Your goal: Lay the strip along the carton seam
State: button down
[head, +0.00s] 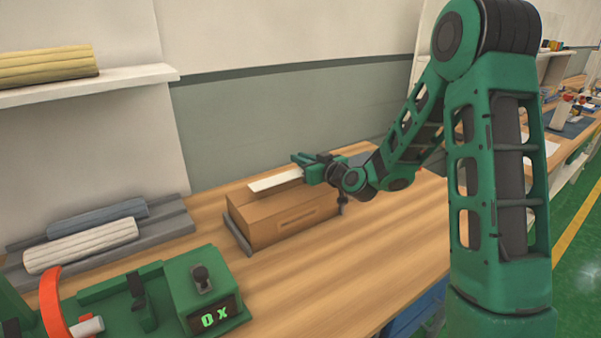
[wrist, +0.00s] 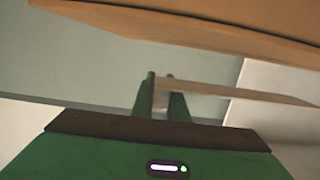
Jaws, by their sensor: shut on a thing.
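The brown carton (head: 283,222) sits on the wooden bench, its top facing up with a dark slot on its front side. The pale strip (head: 275,181) is over the carton's back part, roughly level. My gripper (head: 306,166) is at the strip's right end and shut on it. In the wrist view, my gripper's fingers (wrist: 162,96) pinch the strip (wrist: 235,92), which runs to the right. A brown surface (wrist: 190,22) crosses the top of that view, with a visible gap to the strip; I cannot tell if it is carton or bench. The seam is not clearly visible.
A green fixture with a lit display (head: 210,293) and a red ring (head: 50,303) stand at the front left. Rolls (head: 82,244) lie on a grey rack behind them. A shelf (head: 90,84) hangs at upper left. The bench (head: 340,262) is clear before the carton.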

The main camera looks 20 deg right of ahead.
jog(key=shift+f, duration=2.05)
jog(key=c, duration=1.7)
grip_release()
jog(key=shift+c, duration=0.2)
